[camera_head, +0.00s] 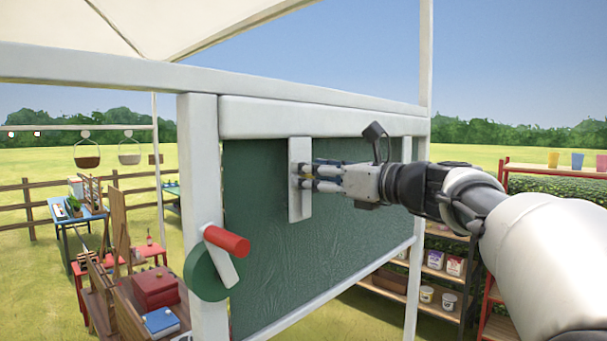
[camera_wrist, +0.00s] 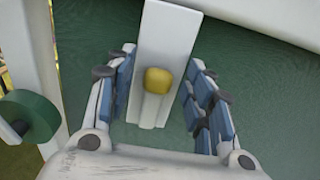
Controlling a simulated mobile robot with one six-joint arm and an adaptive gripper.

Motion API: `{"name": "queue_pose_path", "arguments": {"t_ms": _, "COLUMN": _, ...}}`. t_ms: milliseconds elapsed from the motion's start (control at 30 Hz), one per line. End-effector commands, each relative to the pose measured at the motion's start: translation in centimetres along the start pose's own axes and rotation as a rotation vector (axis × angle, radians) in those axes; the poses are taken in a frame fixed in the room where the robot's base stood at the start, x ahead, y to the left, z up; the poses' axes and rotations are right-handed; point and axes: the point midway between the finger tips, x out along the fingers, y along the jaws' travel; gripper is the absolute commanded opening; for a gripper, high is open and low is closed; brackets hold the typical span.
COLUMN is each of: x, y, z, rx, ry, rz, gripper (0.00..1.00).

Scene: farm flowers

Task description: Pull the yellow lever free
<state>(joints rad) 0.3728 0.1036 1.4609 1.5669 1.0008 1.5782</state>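The yellow lever (camera_wrist: 158,80) is a short yellow knob on a pale stem, standing out from a white upright plate (camera_head: 299,205) on a green panel. The plate also shows in the wrist view (camera_wrist: 166,35). My gripper (camera_head: 308,177) is at the plate, pointing left toward it. In the wrist view my gripper (camera_wrist: 157,84) is open, with one blue-padded finger on each side of the lever and a visible gap on both sides. In the head view the fingers mostly hide the lever.
A green wheel with a red handle (camera_head: 226,240) is on the white post at left; the wheel also shows in the wrist view (camera_wrist: 35,113). A white beam (camera_head: 300,118) runs above the green panel (camera_head: 270,260). Shelves with pots (camera_head: 440,278) stand behind at right.

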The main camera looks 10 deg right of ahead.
Motion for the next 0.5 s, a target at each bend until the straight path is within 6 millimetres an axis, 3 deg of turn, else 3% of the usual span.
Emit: {"name": "queue_pose_path", "arguments": {"t_ms": 500, "x": -0.04, "y": 0.0, "z": 0.0, "rx": 0.0, "ry": 0.0, "rz": 0.0, "gripper": 0.12}}
